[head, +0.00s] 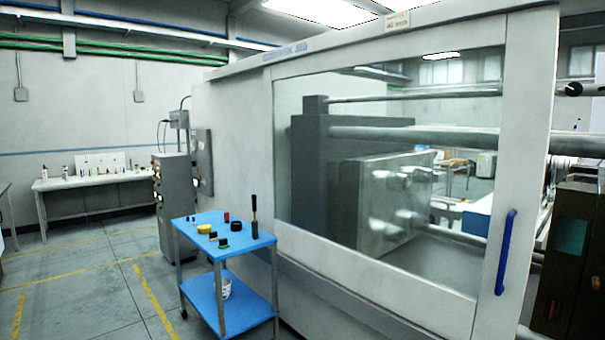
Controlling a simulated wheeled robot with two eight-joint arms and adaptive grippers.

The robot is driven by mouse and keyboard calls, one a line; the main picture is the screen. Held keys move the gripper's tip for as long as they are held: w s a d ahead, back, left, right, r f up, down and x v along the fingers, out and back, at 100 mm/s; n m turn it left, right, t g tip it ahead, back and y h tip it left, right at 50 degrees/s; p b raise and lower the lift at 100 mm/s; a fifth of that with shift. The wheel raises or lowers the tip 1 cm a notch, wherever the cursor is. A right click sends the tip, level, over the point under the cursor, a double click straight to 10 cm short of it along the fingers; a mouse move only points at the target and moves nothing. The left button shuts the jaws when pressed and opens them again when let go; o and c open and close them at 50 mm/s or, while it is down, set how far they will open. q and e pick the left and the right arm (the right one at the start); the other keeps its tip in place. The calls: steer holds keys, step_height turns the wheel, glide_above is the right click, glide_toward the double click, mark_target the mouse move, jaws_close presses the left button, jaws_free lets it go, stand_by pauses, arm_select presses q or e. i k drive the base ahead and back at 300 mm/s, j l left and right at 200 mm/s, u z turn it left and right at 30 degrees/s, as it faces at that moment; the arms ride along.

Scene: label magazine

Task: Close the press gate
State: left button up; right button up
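The press gate (528,140) is a large pale grey panel with a wide clear window on the front of the press (232,150). A blue upright bar handle (506,251) sits near its right edge. To the right of that edge the press looks uncovered, with bare machine parts showing, so the gate appears open there; how wide the gap is cannot be told. Through the window I see grey blocks and round bars (420,138). Neither of my grippers is in view, and nothing touches the handle.
A blue two-shelf cart (215,258) with small items stands by the press, left of the window. A dark cabinet-like unit (572,265) is at the far right. A white bench (95,181) stands along the back wall. Grey floor with yellow lines is free at left.

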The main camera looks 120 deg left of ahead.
mark_target(529, 37)
steer(key=u, duration=3.75)
steer(key=i+j+z, duration=0.1)
steer(key=i+j, duration=0.15)
steer(key=i+j+z, duration=0.1)
steer(key=i+j, duration=0.15)
steer(key=i, duration=0.2)
